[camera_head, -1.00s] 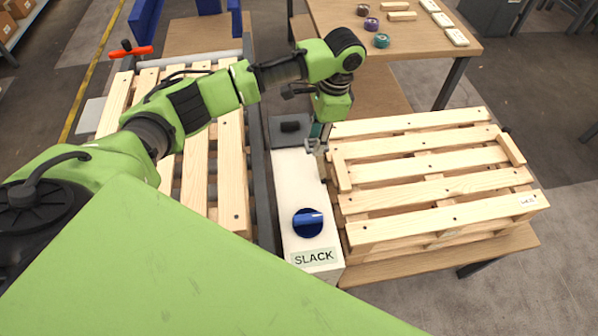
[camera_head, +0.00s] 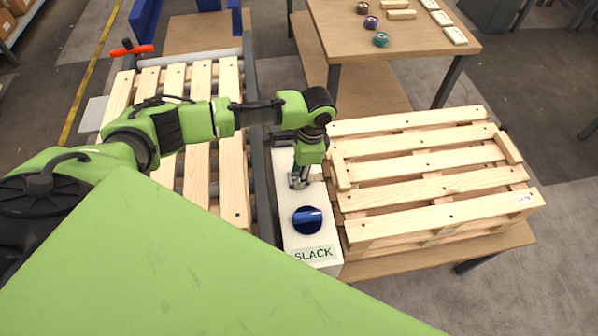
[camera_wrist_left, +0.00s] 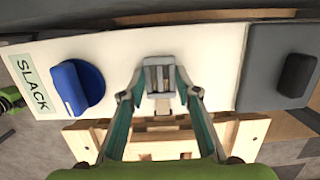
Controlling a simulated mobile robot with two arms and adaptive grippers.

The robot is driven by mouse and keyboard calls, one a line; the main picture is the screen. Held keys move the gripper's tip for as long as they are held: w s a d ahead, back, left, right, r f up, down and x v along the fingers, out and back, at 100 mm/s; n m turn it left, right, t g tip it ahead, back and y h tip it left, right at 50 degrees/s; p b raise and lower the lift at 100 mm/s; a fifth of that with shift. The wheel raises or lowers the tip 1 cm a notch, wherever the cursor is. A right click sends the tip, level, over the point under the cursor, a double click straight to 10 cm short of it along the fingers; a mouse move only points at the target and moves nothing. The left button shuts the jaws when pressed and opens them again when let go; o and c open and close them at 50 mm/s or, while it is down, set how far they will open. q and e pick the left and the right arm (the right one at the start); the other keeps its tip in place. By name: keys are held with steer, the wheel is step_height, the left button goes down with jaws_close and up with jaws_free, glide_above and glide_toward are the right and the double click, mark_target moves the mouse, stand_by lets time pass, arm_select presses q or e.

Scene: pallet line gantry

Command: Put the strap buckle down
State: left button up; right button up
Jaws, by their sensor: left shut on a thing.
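My left gripper (camera_head: 299,179) is over the white top of the SLACK box (camera_head: 299,240), behind its blue knob. In the left wrist view the fingers (camera_wrist_left: 160,92) are shut on the strap buckle (camera_wrist_left: 158,77), a small grey metal piece with slots. The buckle shows against the white panel, between the blue knob (camera_wrist_left: 76,86) and the dark block (camera_wrist_left: 296,75). I cannot tell whether it touches the panel. In the head view the buckle is mostly hidden by the fingers. My right gripper is not in view.
A wooden pallet (camera_head: 430,185) on a low table stands right of the box. Another slatted pallet (camera_head: 232,140) lies on the rollers at left. A table at the back (camera_head: 430,38) holds several tape rolls and blocks. The box top around the knob is clear.

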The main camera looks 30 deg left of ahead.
arm_select(q)
steer(key=shift+f, duration=0.15)
steer(key=o, duration=1.2)
steer(key=shift+o, duration=0.2)
step_height(320, 180, up, 12)
steer(key=w+d, duration=0.1)
steer(key=shift+d+b, duration=0.25)
steer(key=shift+b, duration=0.05)
